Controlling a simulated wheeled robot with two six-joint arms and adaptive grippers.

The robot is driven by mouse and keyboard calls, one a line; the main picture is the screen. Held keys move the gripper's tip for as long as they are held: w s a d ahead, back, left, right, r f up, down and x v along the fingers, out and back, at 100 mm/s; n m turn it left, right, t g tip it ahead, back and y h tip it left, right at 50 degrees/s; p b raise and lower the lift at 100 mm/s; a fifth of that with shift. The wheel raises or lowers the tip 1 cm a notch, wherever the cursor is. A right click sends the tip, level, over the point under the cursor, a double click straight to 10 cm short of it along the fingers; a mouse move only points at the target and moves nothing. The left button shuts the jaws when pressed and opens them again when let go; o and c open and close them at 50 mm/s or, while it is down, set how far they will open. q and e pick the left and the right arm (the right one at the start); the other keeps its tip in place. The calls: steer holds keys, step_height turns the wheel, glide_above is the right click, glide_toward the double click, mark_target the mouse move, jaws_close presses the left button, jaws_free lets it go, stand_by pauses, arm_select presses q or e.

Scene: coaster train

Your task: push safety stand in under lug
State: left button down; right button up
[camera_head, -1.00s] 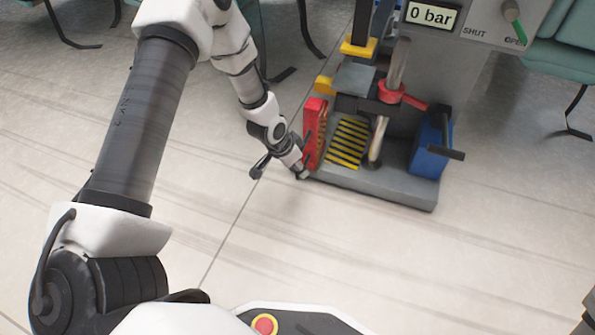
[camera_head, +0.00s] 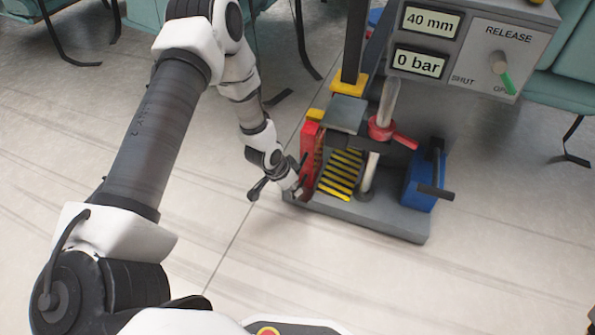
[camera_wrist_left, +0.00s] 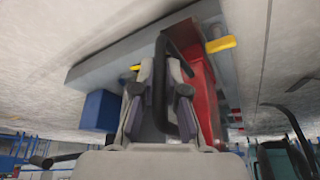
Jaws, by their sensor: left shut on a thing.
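The red safety stand (camera_head: 310,150) stands upright at the left edge of the grey base, beside the yellow-and-black striped patch (camera_head: 341,175). My left gripper (camera_head: 298,188) is low at the stand's outer side. In the left wrist view its fingers (camera_wrist_left: 165,80) are shut on the stand's black handle (camera_wrist_left: 186,112), with the red stand (camera_wrist_left: 203,90) just to the right. A grey block (camera_head: 345,113), seemingly the lug, juts out above the striped patch. The stand is beside the patch, not clearly beneath the block. My right gripper is not in view.
A jack rod with a red collar (camera_head: 381,128) stands right of the patch. A blue pump (camera_head: 422,185) with a black handle is at the base's right. Displays read 40 mm (camera_head: 431,22) and 0 bar (camera_head: 418,63). The floor left and in front is clear.

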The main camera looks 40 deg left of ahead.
arm_select(q)
steer(key=shift+w+a, duration=0.1)
steer(key=shift+w, duration=0.4)
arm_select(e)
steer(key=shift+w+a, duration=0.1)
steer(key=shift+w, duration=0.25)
arm_select(q)
steer(key=shift+s, duration=0.1)
steer(key=c, duration=1.2)
jaws_free()
steer(key=v, duration=1.2)
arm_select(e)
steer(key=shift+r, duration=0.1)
